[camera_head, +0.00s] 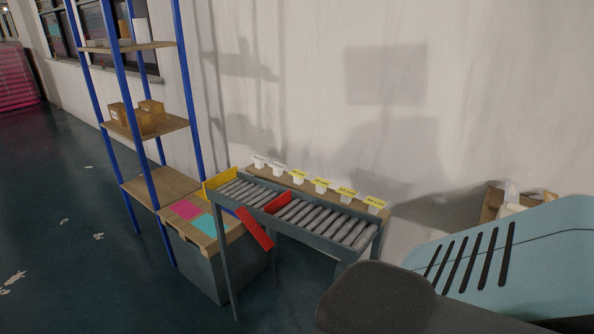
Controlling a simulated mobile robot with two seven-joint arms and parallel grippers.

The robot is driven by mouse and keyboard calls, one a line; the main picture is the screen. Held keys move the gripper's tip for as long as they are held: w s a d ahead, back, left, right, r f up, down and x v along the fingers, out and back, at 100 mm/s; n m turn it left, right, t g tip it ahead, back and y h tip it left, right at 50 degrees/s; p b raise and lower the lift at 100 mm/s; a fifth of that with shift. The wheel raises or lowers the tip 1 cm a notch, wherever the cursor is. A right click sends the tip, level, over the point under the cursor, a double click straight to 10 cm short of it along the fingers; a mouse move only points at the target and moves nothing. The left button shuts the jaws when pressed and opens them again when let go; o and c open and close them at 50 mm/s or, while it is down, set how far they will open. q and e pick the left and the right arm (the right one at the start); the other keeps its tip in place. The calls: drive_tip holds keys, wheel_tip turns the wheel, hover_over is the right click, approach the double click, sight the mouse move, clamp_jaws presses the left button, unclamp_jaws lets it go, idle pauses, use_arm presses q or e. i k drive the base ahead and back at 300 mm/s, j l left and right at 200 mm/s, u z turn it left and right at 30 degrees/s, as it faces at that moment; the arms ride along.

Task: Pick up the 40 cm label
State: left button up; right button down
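A row of small upright labels stands on a narrow wooden ledge (334,194) behind a roller conveyor (327,223). Two at the left end look white, the first white label (260,160) and the second white label (279,169). Several to their right have yellow faces, among them a yellow label (298,175), another yellow label (322,184) and the rightmost yellow label (375,203). The print is too small to read, so I cannot tell which one is the 40 cm label. Neither of my grippers is in view, and nothing touches the labels.
A blue-post shelf rack (158,125) with boxes (151,110) stands left of the conveyor. A red plate (255,229) slants off the conveyor's front. A crate top (205,223) bears pink and cyan squares. Floor at left is mostly open. Large light-blue and dark-grey shapes block the lower right.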

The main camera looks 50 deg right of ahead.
sight(322, 183)
drive_tip(key=i, duration=2.4)
drive_tip(key=z, duration=3.9)
